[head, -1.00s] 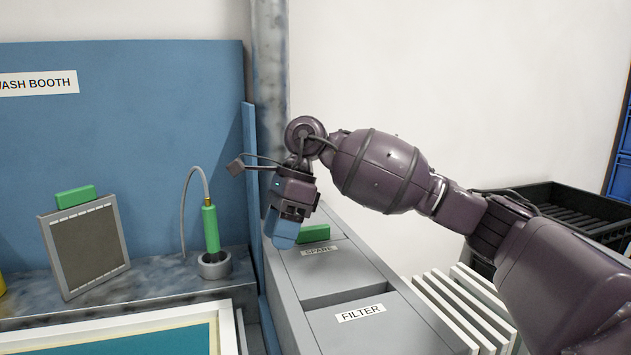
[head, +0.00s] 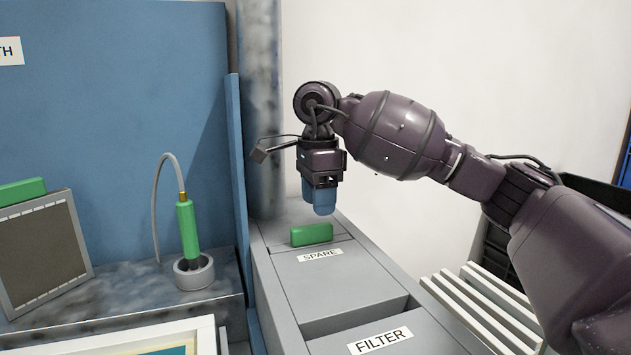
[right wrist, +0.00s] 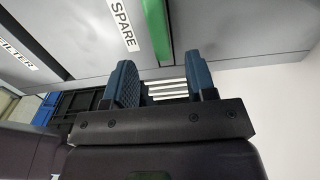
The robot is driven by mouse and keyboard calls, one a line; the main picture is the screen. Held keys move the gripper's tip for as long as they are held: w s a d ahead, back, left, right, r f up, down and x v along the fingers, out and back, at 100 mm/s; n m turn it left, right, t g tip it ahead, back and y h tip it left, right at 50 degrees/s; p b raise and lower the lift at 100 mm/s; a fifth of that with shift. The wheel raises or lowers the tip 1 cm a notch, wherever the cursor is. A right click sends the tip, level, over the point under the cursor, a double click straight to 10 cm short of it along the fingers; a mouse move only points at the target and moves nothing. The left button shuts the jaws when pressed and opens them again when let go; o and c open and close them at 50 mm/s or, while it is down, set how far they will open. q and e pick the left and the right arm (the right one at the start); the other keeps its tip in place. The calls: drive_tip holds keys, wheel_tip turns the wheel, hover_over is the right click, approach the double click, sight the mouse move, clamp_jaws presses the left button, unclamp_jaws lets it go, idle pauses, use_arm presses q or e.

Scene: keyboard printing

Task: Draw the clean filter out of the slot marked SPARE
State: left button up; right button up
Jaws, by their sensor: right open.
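The clean filter shows only as a green grip (head: 312,234) standing out of the top of the grey cabinet, just behind the SPARE label (head: 320,256); the rest of it is hidden in the slot. In the right wrist view the green grip (right wrist: 156,30) lies beyond the fingers, beside the SPARE label (right wrist: 124,25). My right gripper (head: 318,205) points down with blue fingers, above and slightly behind the green grip, apart from it. In the right wrist view its two fingers (right wrist: 165,85) are spread with nothing between them. My left gripper is not in view.
A framed filter (head: 42,255) with a green grip leans at the left. A green-handled tool (head: 188,230) with a hose stands in a holder. A blue panel edge (head: 236,160) rises left of the cabinet. The FILTER slot (head: 350,316) is open in front.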

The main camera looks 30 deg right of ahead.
sight(318, 224)
wheel_tip(318, 224, down, 4)
drive_tip(key=shift+f+b, duration=0.1)
drive_tip(key=shift+b, duration=0.25)
drive_tip(key=shift+f, duration=0.8)
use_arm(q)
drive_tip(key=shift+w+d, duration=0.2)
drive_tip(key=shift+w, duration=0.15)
use_arm(e)
clamp_jaws()
drive_tip(key=shift+r, duration=0.15)
